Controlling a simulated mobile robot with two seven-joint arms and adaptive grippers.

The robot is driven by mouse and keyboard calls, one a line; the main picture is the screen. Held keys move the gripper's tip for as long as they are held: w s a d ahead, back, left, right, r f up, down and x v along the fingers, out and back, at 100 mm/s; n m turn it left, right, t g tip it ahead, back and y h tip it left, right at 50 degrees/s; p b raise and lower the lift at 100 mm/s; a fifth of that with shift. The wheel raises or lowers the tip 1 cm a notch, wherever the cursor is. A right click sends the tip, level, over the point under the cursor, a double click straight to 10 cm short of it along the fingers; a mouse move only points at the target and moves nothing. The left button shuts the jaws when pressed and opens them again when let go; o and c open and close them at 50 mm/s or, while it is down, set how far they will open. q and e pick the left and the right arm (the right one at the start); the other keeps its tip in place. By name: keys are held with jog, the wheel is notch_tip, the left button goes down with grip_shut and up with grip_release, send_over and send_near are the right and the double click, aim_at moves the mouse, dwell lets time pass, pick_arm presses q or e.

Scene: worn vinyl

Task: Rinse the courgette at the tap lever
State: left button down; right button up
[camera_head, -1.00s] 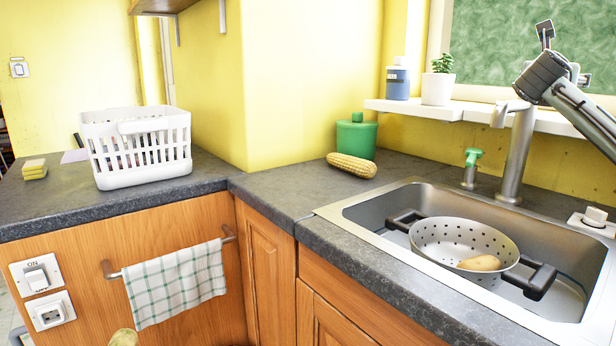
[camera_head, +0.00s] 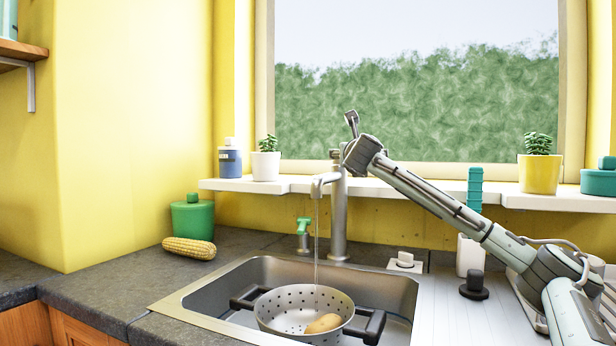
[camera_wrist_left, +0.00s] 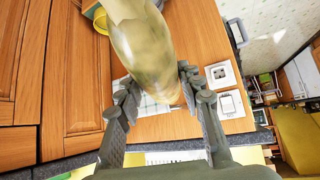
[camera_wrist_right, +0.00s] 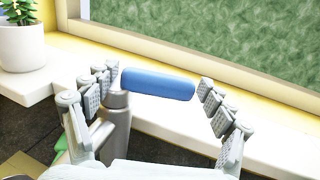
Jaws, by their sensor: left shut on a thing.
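My left gripper (camera_wrist_left: 160,108) is shut on the courgette (camera_wrist_left: 145,45), a pale yellow-green, smooth, rounded thing, in the left wrist view. Its far end runs out of the top of that view, and neither shows in the head view. My right gripper (camera_head: 345,138) is at the top of the steel tap (camera_head: 339,215). In the right wrist view its fingers are wide apart, one at each end of the blue tap lever (camera_wrist_right: 158,84). I cannot tell whether they touch it. A thin stream of water (camera_head: 317,245) falls from the spout into the colander.
The steel colander (camera_head: 277,312) sits in the sink (camera_head: 235,292) and holds a potato-like thing (camera_head: 323,323). A corn cob (camera_head: 189,248) and a green canister (camera_head: 193,217) stand left. The windowsill (camera_head: 400,190) carries pots. A soap pump (camera_head: 303,233) is beside the tap.

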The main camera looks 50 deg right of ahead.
jog(key=shift+a+r, duration=0.1)
jog(key=shift+a, duration=0.05)
jog(key=shift+s+a, duration=0.1)
jog(key=shift+a, duration=0.1)
jog(key=v, duration=1.1)
jog(key=shift+a, duration=0.15)
jog(key=shift+s, duration=0.15)
